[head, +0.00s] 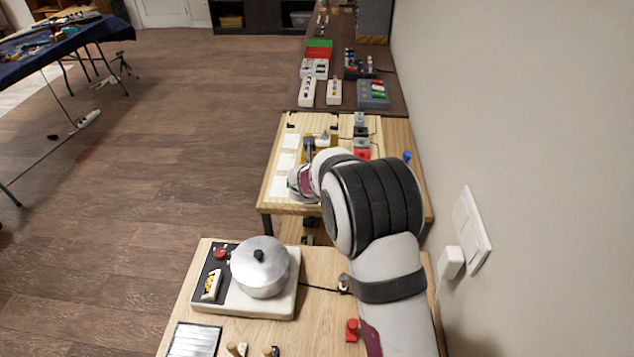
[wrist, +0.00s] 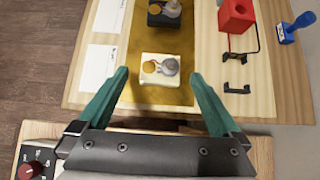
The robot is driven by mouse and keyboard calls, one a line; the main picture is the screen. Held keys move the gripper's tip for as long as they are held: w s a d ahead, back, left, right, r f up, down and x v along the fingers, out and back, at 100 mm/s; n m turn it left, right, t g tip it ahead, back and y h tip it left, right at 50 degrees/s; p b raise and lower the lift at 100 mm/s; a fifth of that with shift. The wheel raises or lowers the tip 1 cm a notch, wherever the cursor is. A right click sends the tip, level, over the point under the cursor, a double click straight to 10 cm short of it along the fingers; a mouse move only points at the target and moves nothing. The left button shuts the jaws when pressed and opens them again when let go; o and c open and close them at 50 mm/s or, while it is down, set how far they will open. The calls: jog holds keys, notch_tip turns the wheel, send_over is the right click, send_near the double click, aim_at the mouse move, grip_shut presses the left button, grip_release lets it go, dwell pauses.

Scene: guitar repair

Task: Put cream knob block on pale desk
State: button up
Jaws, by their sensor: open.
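A cream block with a gold knob and a grey knob (wrist: 163,70) sits on a brown-gold mat (wrist: 150,110) in the wrist view. The mat lies on a pale wooden desk (wrist: 260,88), which is the middle table in the head view (head: 284,207). My gripper (wrist: 160,75) is open, with its two green fingers either side of the block in the picture and nothing held. I cannot tell its height above the block. In the head view my arm hides most of the gripper and block.
A black knob block (wrist: 164,12) stands beyond the cream one. A red block (wrist: 237,15), black brackets (wrist: 237,88) and a blue stamp (wrist: 290,30) are at the right. A nearer wooden table (head: 320,270) bears a pot (head: 260,268). The wall (head: 500,130) borders the right.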

jog(key=shift+x, duration=0.8)
jog(key=shift+r, duration=0.15)
jog(key=c, duration=1.6)
